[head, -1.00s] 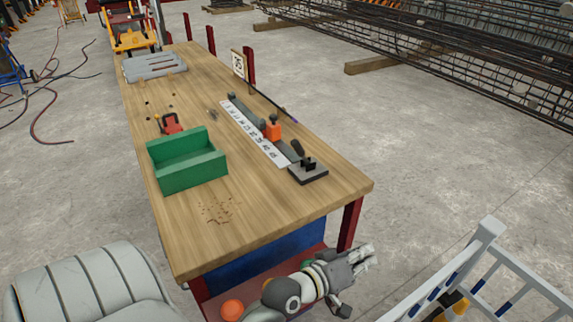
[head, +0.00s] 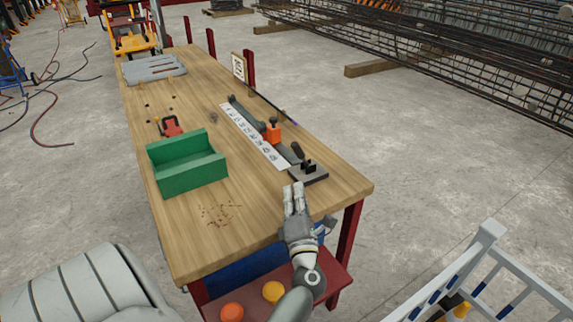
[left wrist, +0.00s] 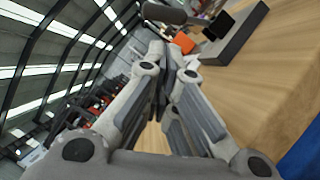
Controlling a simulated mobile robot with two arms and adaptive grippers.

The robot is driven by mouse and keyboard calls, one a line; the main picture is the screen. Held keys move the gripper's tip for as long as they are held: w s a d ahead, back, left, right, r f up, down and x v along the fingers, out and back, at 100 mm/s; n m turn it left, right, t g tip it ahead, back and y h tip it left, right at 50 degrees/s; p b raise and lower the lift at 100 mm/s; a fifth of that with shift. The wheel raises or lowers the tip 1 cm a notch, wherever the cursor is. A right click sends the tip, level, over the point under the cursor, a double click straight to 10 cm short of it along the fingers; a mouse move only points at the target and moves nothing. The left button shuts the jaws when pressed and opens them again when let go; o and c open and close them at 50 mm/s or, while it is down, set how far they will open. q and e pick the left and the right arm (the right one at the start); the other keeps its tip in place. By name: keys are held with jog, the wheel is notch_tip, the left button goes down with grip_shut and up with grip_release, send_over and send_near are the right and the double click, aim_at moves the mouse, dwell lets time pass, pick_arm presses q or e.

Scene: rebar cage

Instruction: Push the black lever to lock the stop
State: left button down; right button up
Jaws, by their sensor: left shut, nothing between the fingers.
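The black lever (head: 297,150) stands up at the near end of the ruler rail, by a dark grey base plate (head: 310,175) with a black block on it. An orange stop (head: 273,133) sits on the rail (head: 285,150) just beyond. My left gripper (head: 293,188) is shut and empty at the near edge of the base plate; I cannot tell whether it touches. In the left wrist view, a dark rounded bar, likely the lever (left wrist: 165,13), the orange stop (left wrist: 184,42) and the base plate (left wrist: 235,38) lie beyond the fingertips. My right gripper is not in view.
A white ruler (head: 253,135) lies along the rail on the wooden table (head: 250,205). A green open box (head: 190,170) and a red clamp-like tool (head: 171,125) are to the left. A white railing (head: 480,245) stands at the lower right.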

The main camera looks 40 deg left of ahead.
aim_at(301, 156)
pick_arm(q)
jog(key=shift+s+a+f+n+g, duration=0.15)
jog(key=shift+s+a+n+g, duration=0.05)
jog(key=shift+a+n+g, duration=0.1)
jog(key=shift+w+a+r, duration=0.2)
jog(key=shift+w+a, duration=0.15)
jog(key=shift+w, duration=0.05)
jog(key=x, duration=0.9)
jog(key=shift+s, duration=0.1)
jog(key=shift+p, duration=0.35)
